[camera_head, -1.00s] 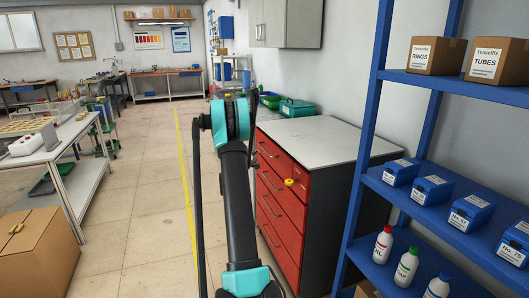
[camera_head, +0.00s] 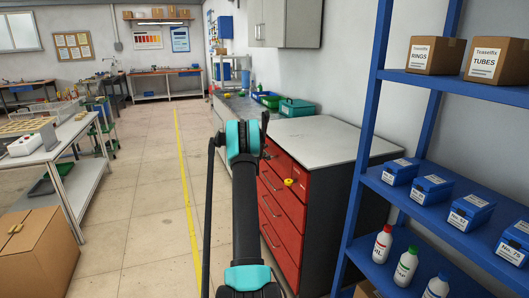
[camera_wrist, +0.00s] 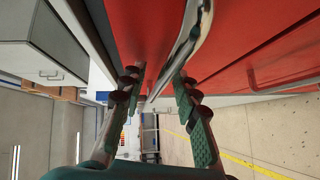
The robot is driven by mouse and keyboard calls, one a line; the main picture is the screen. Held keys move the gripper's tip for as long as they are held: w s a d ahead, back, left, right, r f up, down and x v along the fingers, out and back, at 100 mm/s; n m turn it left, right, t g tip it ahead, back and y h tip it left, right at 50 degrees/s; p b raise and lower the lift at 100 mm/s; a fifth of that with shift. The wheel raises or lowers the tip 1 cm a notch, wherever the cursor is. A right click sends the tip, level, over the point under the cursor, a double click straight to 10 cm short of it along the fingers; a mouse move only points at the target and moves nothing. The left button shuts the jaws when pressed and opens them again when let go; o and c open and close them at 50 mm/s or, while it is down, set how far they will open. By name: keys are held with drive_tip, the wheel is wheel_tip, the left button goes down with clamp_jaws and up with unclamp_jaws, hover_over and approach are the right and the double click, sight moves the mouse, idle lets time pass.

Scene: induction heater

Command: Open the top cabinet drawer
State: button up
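The red cabinet (camera_head: 284,205) stands right of my arm, with a grey top and several drawers with bar handles. Its top drawer (camera_head: 298,171) appears closed, and my arm hides part of it. In the wrist view a red drawer front (camera_wrist: 245,45) fills the upper right, and a shiny metal handle (camera_wrist: 189,40) runs down between my fingers. My gripper (camera_wrist: 159,82) is open, with one finger on each side of the handle. I cannot tell whether either finger touches it. In the head view my gripper is mostly hidden behind my arm at the cabinet's front.
A yellow knob-like thing (camera_head: 289,182) sits on the cabinet front. A blue shelf (camera_head: 375,110) with boxes and bottles stands close on the right. A cardboard box (camera_head: 40,255) is at the lower left. The floor (camera_head: 145,215) left of my arm is clear.

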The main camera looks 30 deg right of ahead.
clamp_jaws()
drive_tip(key=shift+a, duration=0.15)
idle(0.4)
drive_tip(key=w+a, duration=0.4)
drive_tip(key=a, duration=1.2)
drive_tip(key=w+a, duration=0.4)
drive_tip(key=a, duration=1.3)
drive_tip(key=shift+a, duration=0.1)
unclamp_jaws()
drive_tip(key=v, duration=1.2)
